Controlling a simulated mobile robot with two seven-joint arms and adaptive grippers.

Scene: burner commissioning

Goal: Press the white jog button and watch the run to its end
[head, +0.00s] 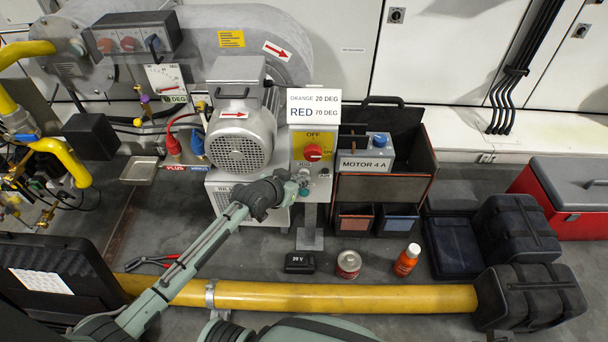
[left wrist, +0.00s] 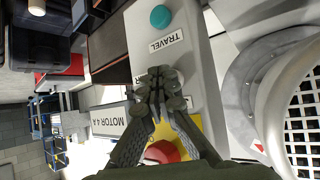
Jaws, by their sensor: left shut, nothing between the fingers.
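The control box (head: 325,185) stands on a post beside the motor (head: 241,140). It carries a red rotary switch (head: 312,152) on a yellow plate marked OFF, with a JOG label below. The left wrist view shows the red switch (left wrist: 163,152), the TRAVEL label and a teal button (left wrist: 160,17). My left gripper (head: 302,179) is at the box's lower face, fingers shut and empty. In the left wrist view its fingertips (left wrist: 159,82) lie between switch and TRAVEL label, covering the jog button's place. I cannot tell whether they touch it. My right gripper is not in view.
A sign reading ORANGE 20 DEG, RED 70 DEG (head: 314,106) stands above the box. A MOTOR 4 A case (head: 364,165) sits right of it. A yellow pipe (head: 390,297) crosses the floor in front. A can (head: 348,264) and an orange bottle (head: 407,260) stand behind the pipe.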

